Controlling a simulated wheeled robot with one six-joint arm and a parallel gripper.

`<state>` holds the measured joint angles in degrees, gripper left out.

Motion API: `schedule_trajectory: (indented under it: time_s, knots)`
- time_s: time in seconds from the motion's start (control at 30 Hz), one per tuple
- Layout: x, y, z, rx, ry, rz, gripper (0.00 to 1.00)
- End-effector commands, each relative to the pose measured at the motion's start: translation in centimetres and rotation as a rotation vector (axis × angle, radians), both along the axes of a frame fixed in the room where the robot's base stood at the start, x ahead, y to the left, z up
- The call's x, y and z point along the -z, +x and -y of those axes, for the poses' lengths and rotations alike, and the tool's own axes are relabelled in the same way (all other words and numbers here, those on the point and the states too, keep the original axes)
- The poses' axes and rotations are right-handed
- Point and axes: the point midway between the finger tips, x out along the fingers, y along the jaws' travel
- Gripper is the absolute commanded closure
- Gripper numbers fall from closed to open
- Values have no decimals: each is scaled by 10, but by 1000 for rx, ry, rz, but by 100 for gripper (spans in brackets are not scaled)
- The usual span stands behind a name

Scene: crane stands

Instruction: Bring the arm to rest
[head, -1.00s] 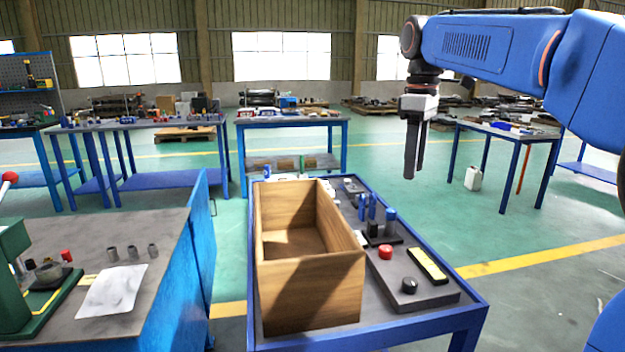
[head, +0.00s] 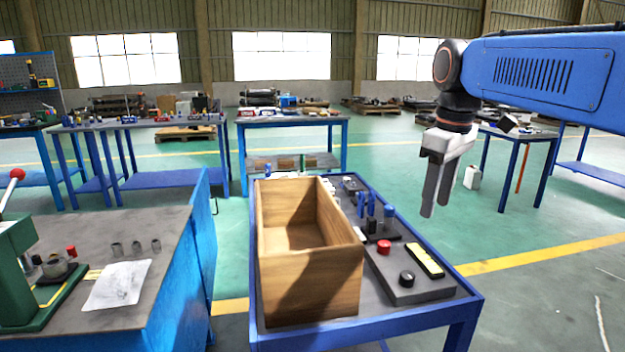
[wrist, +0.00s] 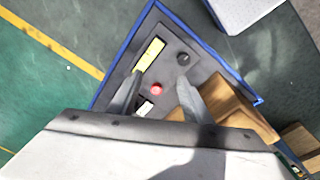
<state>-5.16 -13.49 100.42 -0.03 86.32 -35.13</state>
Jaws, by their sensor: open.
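My gripper (head: 436,208) hangs from the blue arm, fingers pointing down, in the air to the right of the blue cart (head: 408,318) in the head view. In the wrist view my gripper (wrist: 158,98) shows two fingers spread apart with nothing between them; it is open and empty. The cart top lies below, with the red button (wrist: 156,89) seen between the fingers. My gripper touches nothing.
A wooden box (head: 308,290) stands on the cart's left side. Beside it are a control panel with a red button (head: 383,247), black knob (head: 407,278) and yellow strip (head: 425,260), and blue-handled tools (head: 366,205). A workbench (head: 170,262) stands left. Open floor lies right.

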Motion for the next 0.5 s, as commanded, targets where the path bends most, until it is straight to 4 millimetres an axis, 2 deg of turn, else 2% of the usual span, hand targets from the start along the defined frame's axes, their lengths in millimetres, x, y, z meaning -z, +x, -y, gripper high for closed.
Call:
schedule_trajectory:
  time_s: [0.03, 0.1, 0.27, 0.5]
  knots:
    - [9, -15, 4, 36, 5, 15, 55]
    - [23, -33, 8, 91, 14, 40, 55]
    - [59, -71, 17, 221, 39, 93, 55]
    - [121, -128, 27, 410, 86, 171, 55]
